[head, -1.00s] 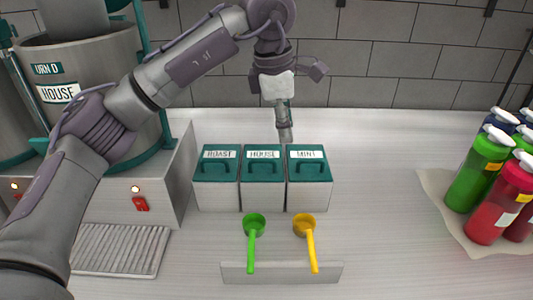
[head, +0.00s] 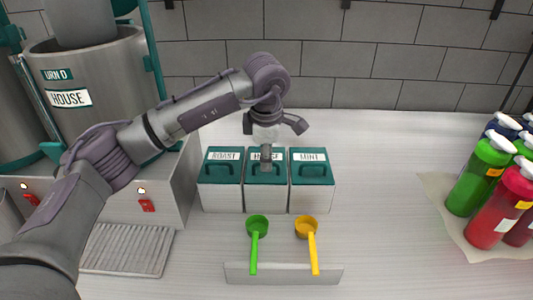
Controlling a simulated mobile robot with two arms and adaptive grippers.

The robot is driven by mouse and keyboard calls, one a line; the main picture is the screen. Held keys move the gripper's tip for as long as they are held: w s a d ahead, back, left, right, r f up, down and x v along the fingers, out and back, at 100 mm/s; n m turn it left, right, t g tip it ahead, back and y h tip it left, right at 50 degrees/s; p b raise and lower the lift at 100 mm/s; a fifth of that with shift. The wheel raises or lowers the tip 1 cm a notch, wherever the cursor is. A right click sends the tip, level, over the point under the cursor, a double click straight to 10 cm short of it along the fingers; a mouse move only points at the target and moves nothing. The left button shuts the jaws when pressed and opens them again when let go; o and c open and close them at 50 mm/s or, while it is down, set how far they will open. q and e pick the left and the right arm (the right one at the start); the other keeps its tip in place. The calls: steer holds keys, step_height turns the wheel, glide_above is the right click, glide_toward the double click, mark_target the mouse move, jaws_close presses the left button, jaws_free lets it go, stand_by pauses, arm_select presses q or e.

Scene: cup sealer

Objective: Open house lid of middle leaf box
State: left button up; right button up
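Three white leaf boxes with teal lids stand side by side on the counter in the head view. The middle box (head: 266,196) has the HOUSE lid (head: 280,173), which lies flat on it. The roast box (head: 220,196) is to its left and the mint box (head: 311,199) to its right. My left gripper (head: 266,168) points down over the house lid, covering part of its label and handle. Its fingers look close together, but I cannot tell whether they hold the handle. My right gripper is not in view.
A green scoop (head: 256,240) and a yellow scoop (head: 309,243) rest on a low holder (head: 285,274) in front of the boxes. A large urn labelled HOUSE (head: 110,75) stands at left. Capped bottles (head: 478,176) stand at right. The counter between is clear.

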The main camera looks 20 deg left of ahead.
arm_select(q)
steer(key=shift+w+f, duration=0.1)
steer(key=shift+f, duration=0.35)
steer(key=shift+c, duration=0.3)
jaws_close()
